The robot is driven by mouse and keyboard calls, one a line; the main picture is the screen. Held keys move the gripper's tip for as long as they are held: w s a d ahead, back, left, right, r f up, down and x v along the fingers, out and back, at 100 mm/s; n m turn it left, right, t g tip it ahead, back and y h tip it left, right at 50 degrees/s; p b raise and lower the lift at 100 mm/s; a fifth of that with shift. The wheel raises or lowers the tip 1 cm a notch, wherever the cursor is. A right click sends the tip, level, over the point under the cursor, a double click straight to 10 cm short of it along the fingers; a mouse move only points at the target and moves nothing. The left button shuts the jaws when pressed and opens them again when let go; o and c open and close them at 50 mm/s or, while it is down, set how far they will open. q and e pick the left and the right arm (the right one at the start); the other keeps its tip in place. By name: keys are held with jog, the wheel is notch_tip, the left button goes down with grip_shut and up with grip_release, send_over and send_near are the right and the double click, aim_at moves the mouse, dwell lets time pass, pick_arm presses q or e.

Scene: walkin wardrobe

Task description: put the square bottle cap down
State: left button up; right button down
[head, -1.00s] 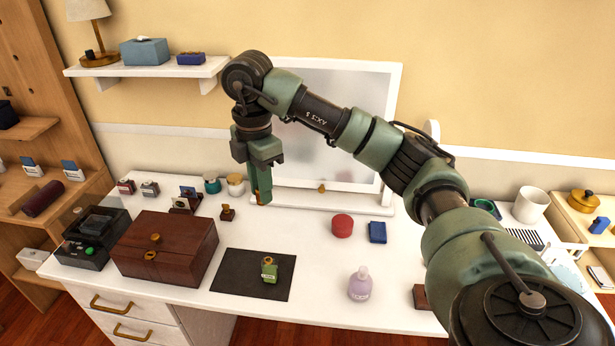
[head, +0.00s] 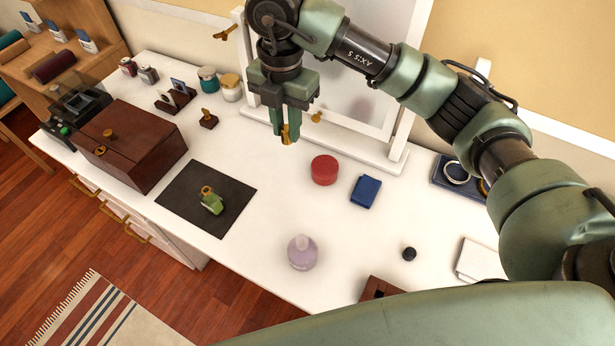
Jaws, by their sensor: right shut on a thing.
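My right gripper (head: 287,126) points down above the back of the white table, in front of the mirror. It is shut on a small gold-amber piece that shows between its fingertips, which I take for the square bottle cap (head: 287,136). The cap is above the tabletop, apart from it as far as I can tell. A green square bottle with a gold neck (head: 211,202) stands on the dark mat (head: 232,215), to the lower left of the gripper. My left gripper is out of view.
A red round box (head: 324,170), a blue box (head: 364,192) and a lilac bottle (head: 302,253) stand right of the mat. A wooden chest (head: 135,150) is left. The white mirror frame (head: 330,150) stands behind the gripper. White table (head: 270,210) is bare between mat and red box.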

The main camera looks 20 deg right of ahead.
jog(key=p, duration=0.1)
send_over(291, 189)
notch_tip(291, 189, down, 14)
jog(key=shift+r, duration=0.25)
jog(key=shift+a+f, duration=0.1)
jog(key=shift+f, duration=0.45)
notch_tip(291, 189, down, 4)
jog(key=shift+r+p, duration=0.25)
jog(key=shift+p, duration=0.15)
jog(key=shift+f, duration=0.1)
jog(key=shift+f, duration=0.1)
jog(key=c, duration=1.3)
grip_release()
jog(key=shift+o, duration=0.2)
